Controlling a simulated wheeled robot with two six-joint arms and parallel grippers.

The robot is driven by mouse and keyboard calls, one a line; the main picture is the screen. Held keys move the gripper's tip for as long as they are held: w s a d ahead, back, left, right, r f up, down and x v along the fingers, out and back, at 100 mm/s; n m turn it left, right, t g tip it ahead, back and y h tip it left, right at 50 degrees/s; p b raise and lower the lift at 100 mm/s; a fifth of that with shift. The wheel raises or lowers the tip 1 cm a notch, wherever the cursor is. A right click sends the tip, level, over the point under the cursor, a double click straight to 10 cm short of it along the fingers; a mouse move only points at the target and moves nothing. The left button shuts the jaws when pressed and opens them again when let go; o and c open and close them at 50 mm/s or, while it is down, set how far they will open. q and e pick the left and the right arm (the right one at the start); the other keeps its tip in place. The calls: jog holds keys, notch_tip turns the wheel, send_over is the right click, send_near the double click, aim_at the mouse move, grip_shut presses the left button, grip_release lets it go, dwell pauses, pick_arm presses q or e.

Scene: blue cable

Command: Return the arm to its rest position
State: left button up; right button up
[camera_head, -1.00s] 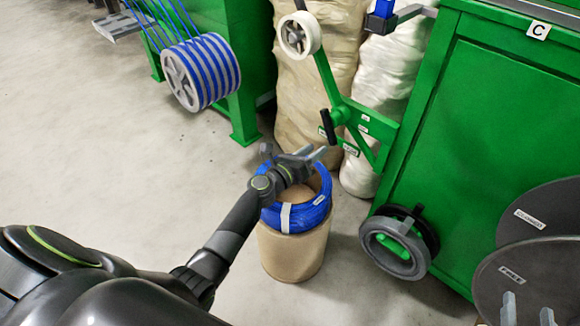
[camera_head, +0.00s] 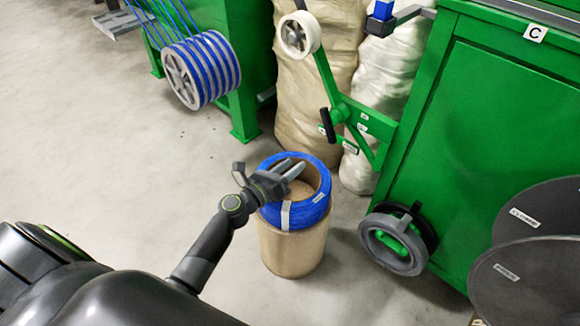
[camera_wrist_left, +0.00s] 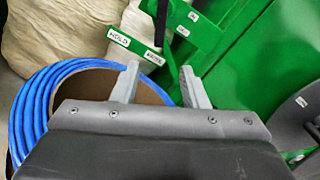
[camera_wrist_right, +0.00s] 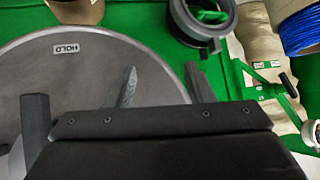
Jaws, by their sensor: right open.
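The blue cable coil (camera_head: 312,208) sits around the top of a brown cardboard drum (camera_head: 290,250). It shows at the left of the left wrist view (camera_wrist_left: 32,105) and at the top right of the right wrist view (camera_wrist_right: 300,28). My left gripper (camera_head: 291,168) is over the drum's top at the coil's left side, open and empty. My right gripper (camera_wrist_right: 162,88) is open and empty in the right wrist view, before a grey disc (camera_wrist_right: 90,65). It is out of the head view.
A green cabinet (camera_head: 470,130) stands at the right, with a grey ring (camera_head: 393,246) at its side and dark discs (camera_head: 528,275) in front. A green stand with a white wheel (camera_head: 298,35) is behind the drum. A blue-striped spool (camera_head: 205,70) is at upper left. The left floor is clear.

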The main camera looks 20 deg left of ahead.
dwell(0.3)
